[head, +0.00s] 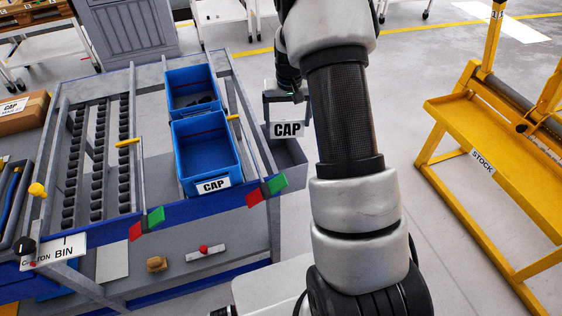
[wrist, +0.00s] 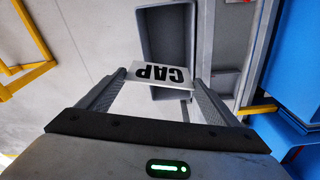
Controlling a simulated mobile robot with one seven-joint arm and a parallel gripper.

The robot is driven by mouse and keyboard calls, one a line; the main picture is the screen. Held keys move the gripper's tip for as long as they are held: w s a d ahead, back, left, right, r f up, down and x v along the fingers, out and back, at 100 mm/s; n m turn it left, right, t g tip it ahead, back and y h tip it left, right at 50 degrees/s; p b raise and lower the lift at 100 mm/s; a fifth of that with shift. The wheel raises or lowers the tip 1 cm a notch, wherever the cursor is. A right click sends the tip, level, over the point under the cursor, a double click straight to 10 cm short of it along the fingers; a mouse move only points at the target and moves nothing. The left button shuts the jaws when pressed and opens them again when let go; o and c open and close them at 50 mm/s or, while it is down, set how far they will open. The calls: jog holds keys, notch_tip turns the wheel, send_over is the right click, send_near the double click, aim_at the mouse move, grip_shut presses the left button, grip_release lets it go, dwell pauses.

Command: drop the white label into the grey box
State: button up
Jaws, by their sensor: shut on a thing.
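The white label (head: 287,129) has black letters reading CAP. My gripper (head: 287,118) is shut on it and holds it between the two fingertips. In the wrist view the label (wrist: 165,76) spans the gap between the fingers (wrist: 160,82), its letters upside down. The grey box (head: 291,155) is open-topped and stands beside the right side of the blue-edged rack. In the head view the label partly hides it. In the wrist view the box (wrist: 146,45) shows behind the label, its inside looking empty where visible. The label appears above the near part of the box.
The rack holds a blue bin (head: 183,164) with its own CAP label and another blue bin (head: 178,82) behind it. A yellow stand (head: 497,150) marked STOCK is at right. The grey floor between it and my arm is clear.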

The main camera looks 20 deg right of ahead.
jog(key=o, duration=1.6)
jog(key=shift+r, duration=0.15)
jog(key=shift+s+a+r+p, duration=0.15)
jog(key=shift+s+r, duration=0.3)
jog(key=shift+r, duration=2.4)
jog(key=shift+s+a+r+p, duration=0.15)
jog(key=shift+s+r, duration=0.25)
jog(key=shift+r, duration=2.4)
jog(key=shift+s+a+r+p, duration=0.15)
jog(key=shift+s+r, duration=0.3)
jog(key=shift+r, duration=2.4)
jog(key=shift+d, duration=0.1)
